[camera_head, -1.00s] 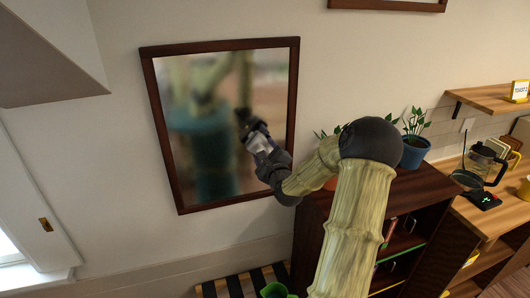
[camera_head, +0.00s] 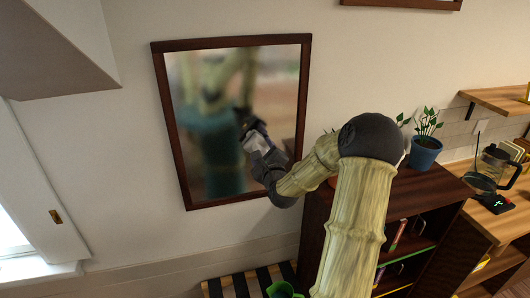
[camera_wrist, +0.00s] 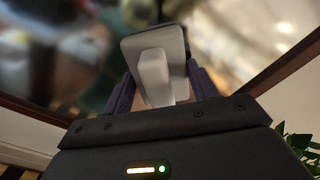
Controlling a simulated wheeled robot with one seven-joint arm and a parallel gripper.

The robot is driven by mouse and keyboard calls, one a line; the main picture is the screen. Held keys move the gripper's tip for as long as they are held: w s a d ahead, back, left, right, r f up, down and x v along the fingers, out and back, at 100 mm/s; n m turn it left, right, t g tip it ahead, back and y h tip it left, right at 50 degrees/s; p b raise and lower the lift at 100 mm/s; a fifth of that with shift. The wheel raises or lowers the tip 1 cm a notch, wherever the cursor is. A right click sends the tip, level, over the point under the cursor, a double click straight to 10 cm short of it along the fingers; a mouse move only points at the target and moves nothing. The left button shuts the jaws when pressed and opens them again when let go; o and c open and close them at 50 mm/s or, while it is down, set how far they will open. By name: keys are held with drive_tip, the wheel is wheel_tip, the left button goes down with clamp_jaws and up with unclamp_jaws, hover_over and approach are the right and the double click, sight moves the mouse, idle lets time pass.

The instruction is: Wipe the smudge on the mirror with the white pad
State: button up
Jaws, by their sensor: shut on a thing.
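The mirror (camera_head: 268,82) hangs on the wall in a dark wooden frame and gives a blurred reflection of my body. I cannot make out a separate smudge on it. My gripper (camera_head: 254,143) is at the right part of the mirror, at about mid-height or a little lower. In the wrist view my gripper (camera_wrist: 160,92) is shut on the handle of the white pad (camera_wrist: 152,45), one finger on each side. The pad faces the mirror glass. Whether it touches the glass is hidden.
A dark bookshelf (camera_head: 340,212) stands right of the mirror, with a potted plant (camera_head: 424,152) on top. A wooden counter (camera_head: 500,222) with a coffee pot (camera_head: 491,170) is farther right. A slatted bench (camera_head: 245,284) is below the mirror. A sloped ceiling edge juts in at upper left.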

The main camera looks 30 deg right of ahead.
sight(248, 151)
drive_tip(key=shift+w+a+r+b, duration=0.1)
drive_tip(key=shift+w+a+b, duration=0.2)
drive_tip(key=shift+a, duration=0.65)
drive_tip(key=shift+w+a+b, duration=0.1)
drive_tip(key=shift+w+a, duration=0.25)
drive_tip(key=shift+a, duration=0.6)
drive_tip(key=shift+a, duration=0.1)
drive_tip(key=shift+w+a+b, duration=0.3)
drive_tip(key=shift+a, duration=0.65)
drive_tip(key=shift+w+a+b, duration=0.25)
drive_tip(key=shift+a, duration=0.7)
drive_tip(key=shift+s, duration=0.1)
drive_tip(key=shift+s, duration=0.4)
drive_tip(key=shift+b+v, duration=0.35)
drive_tip(key=shift+v, duration=2.15)
